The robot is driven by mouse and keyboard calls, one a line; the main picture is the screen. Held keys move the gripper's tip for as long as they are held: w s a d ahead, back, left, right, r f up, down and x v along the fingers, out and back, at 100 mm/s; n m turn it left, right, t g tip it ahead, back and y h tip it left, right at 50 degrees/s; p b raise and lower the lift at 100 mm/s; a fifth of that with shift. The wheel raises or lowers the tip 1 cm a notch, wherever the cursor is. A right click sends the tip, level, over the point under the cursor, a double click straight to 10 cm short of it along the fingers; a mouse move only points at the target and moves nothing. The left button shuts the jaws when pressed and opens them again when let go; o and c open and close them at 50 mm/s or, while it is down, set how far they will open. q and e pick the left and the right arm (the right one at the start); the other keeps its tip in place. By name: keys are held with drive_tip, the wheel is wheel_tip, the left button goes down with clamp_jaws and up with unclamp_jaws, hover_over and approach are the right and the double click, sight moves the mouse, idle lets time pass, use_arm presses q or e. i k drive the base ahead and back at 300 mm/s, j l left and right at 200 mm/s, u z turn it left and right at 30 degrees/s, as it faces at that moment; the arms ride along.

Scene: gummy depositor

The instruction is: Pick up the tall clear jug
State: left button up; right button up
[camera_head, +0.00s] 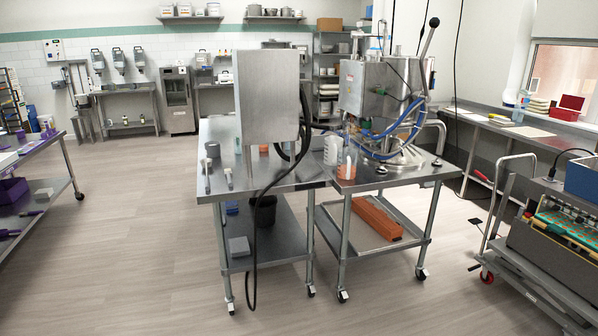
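A tall clear container (347,158), which looks like the jug, stands upright on the steel table (398,174) in the middle of the view. Something orange shows in or through its lower part. It is near the front left of the depositor machine (366,88). A whitish ribbed container (331,150) stands close to its left. It is too small to tell whether the two touch or where a handle is. Neither of my grippers is in view.
A steel cabinet (266,98) with a hanging black cable stands on the adjoining table (215,134). Wheeled table legs and a loaded cart (560,245) at right are obstacles. The floor (130,250) in front and left is clear.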

sight(346, 162)
drive_tip(key=i+l+z, duration=0.1)
drive_tip(key=i+z, duration=0.4)
drive_tip(key=i, duration=0.75)
